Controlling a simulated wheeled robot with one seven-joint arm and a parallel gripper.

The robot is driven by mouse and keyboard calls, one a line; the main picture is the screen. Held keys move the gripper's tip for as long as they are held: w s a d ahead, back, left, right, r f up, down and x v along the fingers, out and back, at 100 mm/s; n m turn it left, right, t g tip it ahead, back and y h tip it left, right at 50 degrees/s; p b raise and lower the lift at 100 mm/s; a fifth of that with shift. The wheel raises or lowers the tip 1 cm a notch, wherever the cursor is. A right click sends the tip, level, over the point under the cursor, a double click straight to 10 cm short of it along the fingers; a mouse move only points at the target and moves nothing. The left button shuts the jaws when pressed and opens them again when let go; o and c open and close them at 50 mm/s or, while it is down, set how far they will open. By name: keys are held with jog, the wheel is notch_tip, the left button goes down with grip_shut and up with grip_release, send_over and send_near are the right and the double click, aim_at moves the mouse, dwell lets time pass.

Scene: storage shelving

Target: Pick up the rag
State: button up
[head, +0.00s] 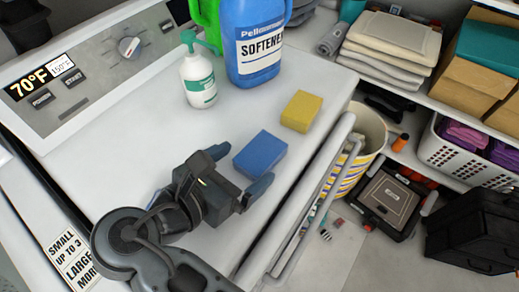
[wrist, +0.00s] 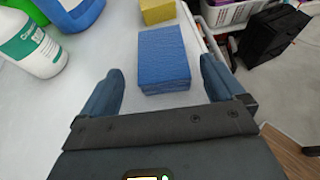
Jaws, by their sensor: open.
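A blue, textured rectangular block (head: 260,155) that looks like a folded rag lies flat on the white top of the washing machine (head: 130,140). In the wrist view the blue rag (wrist: 163,55) shows between and ahead of the two fingers, with space on both sides. A similar yellow block (head: 301,111) lies just beyond it, and its near part shows at the top of the wrist view (wrist: 157,10). My gripper (head: 240,169) is open and empty, with its fingers pointing at the blue rag's near end. I cannot tell its exact height above the surface.
A white spray bottle (head: 198,80) and a blue softener jug (head: 255,45) stand behind, near the control panel (head: 95,65). A rail (head: 318,200) runs along the machine's right edge. A striped bin (head: 366,140) stands beyond it. The white top left of the rag is clear.

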aim_at(255, 158)
jog(key=x, duration=0.5)
jog(key=shift+s+d+p, duration=0.1)
jog(key=shift+p, duration=0.3)
jog(key=c, duration=1)
jog(key=shift+c, duration=0.2)
jog(key=shift+r, duration=0.1)
